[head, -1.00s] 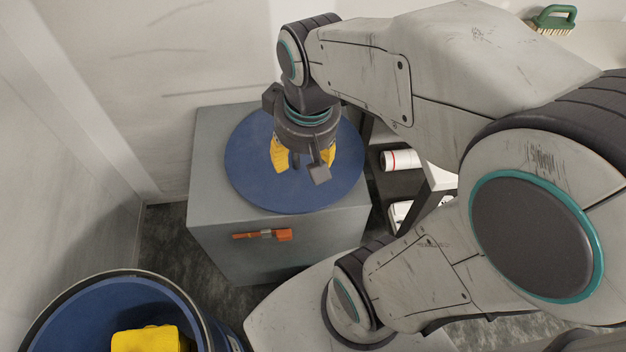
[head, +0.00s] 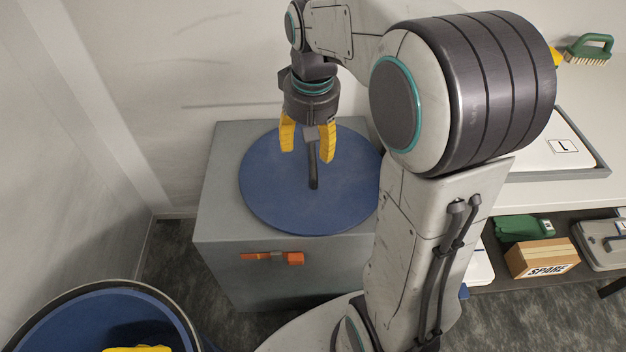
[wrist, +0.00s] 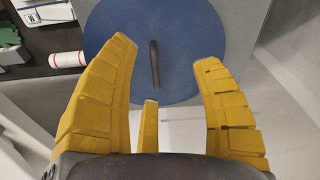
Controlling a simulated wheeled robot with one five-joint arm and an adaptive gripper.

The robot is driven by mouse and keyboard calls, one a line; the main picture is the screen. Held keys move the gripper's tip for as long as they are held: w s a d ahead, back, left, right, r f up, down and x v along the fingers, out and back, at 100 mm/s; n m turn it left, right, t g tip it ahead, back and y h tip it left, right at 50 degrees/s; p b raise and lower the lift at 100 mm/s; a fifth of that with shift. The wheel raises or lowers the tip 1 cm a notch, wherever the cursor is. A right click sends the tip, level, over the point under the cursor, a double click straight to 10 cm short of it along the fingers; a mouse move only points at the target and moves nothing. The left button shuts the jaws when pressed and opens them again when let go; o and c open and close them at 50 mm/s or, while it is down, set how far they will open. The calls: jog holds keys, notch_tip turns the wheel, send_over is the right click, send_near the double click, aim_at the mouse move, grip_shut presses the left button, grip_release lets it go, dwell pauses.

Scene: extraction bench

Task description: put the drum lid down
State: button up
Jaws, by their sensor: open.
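The drum lid (head: 270,198) is a round blue disc with a dark bar handle (head: 313,168). It lies flat on top of a grey cabinet (head: 221,222). In the wrist view the lid (wrist: 200,45) and its handle (wrist: 154,65) show beyond my fingertips. My gripper (head: 308,155) has yellow fingers, spread open, and is above the lid, clear of the handle. It holds nothing. In the wrist view my gripper (wrist: 165,60) shows its fingers on both sides of the handle, with space between. The far right edge of the lid is partly hidden by my arm.
An open blue drum (head: 165,310) with something yellow inside stands at lower left. An orange-handled tool (head: 285,258) is on the cabinet's front. At right, a bench holds a tray (head: 600,172) and a green brush (head: 590,50); a shelf below holds a box (head: 542,258).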

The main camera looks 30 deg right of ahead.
jog(key=m+g+b, duration=0.1)
jog(key=m+b, duration=0.1)
jog(key=b, duration=0.3)
send_over(315, 156)
jog(key=f, duration=1.3)
jog(key=shift+a+f, duration=0.1)
jog(key=shift+a, duration=0.25)
jog(key=shift+w+d+f+b, duration=0.1)
jog(key=shift+f+b, duration=0.2)
jog(key=shift+f, duration=0.2)
jog(key=shift+w+d+f+b, duration=0.1)
jog(key=shift+f+b, duration=0.15)
jog(key=shift+f, duration=0.25)
jog(key=shift+s+d+f+b, duration=0.15)
jog(key=shift+f+b, duration=0.55)
jog(key=shift+f, duration=0.55)
jog(key=shift+s+a+f+b, duration=0.15)
jog(key=shift+f+b, duration=0.5)
jog(key=shift+f, duration=0.6)
jog(key=shift+d+f, duration=0.1)
jog(key=shift+f, duration=0.25)
jog(key=shift+f, duration=0.25)
grip_shut()
jog(key=shift+w+r, duration=0.1)
